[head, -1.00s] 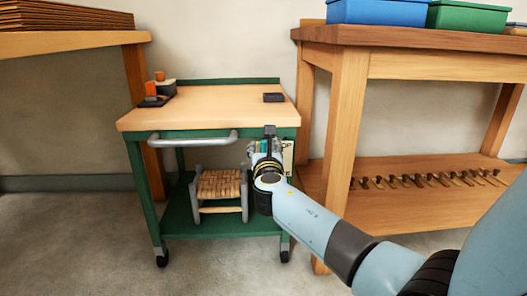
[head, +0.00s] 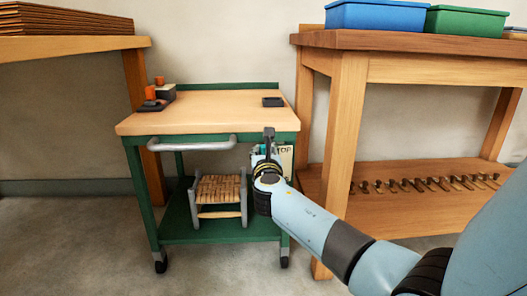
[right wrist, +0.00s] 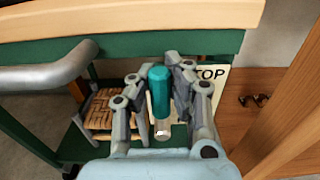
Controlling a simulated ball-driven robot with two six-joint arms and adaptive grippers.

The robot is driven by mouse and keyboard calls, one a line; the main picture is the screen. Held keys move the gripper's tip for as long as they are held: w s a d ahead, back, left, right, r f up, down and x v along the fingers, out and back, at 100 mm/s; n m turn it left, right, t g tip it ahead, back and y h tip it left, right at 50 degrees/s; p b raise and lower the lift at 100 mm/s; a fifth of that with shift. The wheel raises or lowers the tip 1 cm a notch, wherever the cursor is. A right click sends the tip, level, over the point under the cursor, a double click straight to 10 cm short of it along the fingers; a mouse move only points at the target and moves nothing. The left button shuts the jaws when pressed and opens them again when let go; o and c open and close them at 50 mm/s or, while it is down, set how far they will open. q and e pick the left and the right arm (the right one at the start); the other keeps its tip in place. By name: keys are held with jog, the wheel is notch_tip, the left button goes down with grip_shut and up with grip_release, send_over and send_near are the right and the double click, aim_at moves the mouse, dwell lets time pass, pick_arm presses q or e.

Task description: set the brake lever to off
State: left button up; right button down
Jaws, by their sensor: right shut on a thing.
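The brake lever (right wrist: 160,92) has a teal grip on a pale metal stem, and shows between my fingers in the right wrist view. It hangs at the front right corner of the green cart (head: 150,190), below the wooden top. My right gripper (right wrist: 158,76) is shut on the lever's grip, one finger on each side. In the head view my right gripper (head: 266,158) hides most of the lever. A pale card (right wrist: 212,82) with the letters "TOP" showing is behind the fingers. My left gripper is not in view.
A grey push handle (head: 192,145) crosses the cart's front, left of my gripper. A woven stool (head: 218,194) stands on the cart's lower shelf. A wooden workbench (head: 346,160) stands close on the right. Open floor lies in front of the cart.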

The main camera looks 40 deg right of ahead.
jog(key=shift+f, duration=0.25)
